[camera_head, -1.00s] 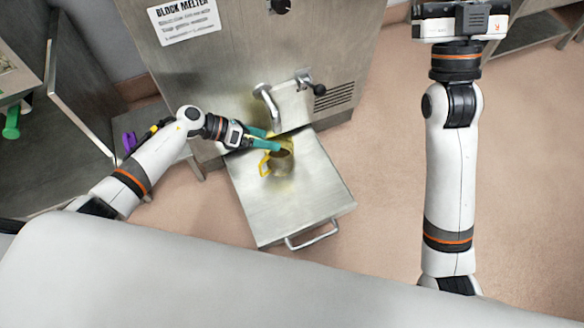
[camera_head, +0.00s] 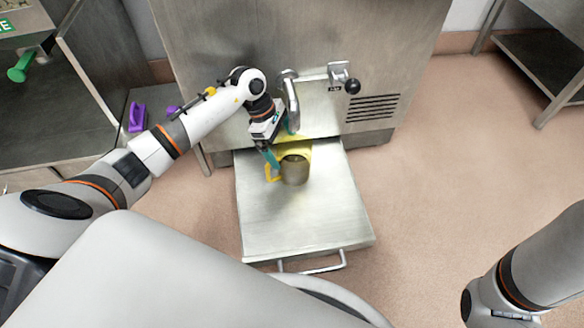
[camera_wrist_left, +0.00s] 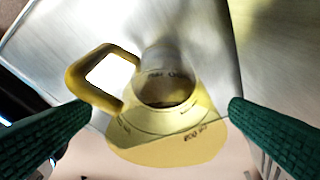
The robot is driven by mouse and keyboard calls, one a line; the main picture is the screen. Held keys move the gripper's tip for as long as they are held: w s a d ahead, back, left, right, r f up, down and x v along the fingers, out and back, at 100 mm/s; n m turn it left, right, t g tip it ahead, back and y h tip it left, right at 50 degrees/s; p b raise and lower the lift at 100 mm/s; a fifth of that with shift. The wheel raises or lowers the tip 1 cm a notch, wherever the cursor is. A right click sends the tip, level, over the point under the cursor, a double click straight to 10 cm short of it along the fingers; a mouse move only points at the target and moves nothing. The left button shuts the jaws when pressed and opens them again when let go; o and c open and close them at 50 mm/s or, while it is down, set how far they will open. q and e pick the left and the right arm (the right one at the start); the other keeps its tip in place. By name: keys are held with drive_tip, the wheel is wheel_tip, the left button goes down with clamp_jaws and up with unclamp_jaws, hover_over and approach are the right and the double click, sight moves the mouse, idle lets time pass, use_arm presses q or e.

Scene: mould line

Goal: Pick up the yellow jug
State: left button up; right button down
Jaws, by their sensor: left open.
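The yellow jug (camera_head: 295,170) stands on the metal pull-out tray (camera_head: 275,222) below the melter's spout. Its handle points left and its dark inside shows. In the left wrist view the translucent yellow jug (camera_wrist_left: 165,140) has printed marks, with its handle at upper left. My left gripper (camera_head: 281,143) is open beside the jug, at its rear left in the head view. In the left wrist view the green fingers of my left gripper (camera_wrist_left: 160,107) are apart, one on each side of the jug, not closed on it. My right gripper is out of view.
The steel melter (camera_head: 270,45) stands behind the tray, with a lever and black knob (camera_head: 352,86) at the front. The tray's front handle (camera_head: 315,267) sticks out. A purple object (camera_head: 137,117) and a shelf with a green item (camera_head: 20,68) are at left. Floor at right is clear.

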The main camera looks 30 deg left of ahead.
sight(290, 155)
use_arm(q)
drive_tip(key=b+x, duration=0.4)
drive_tip(key=x, duration=0.1)
drive_tip(key=shift+w+d, duration=0.15)
drive_tip(key=shift+w, duration=0.05)
drive_tip(key=c, duration=1.1)
drive_tip(key=shift+r, duration=0.1)
drive_tip(key=shift+c, duration=0.9)
drive_tip(key=shift+r, duration=0.1)
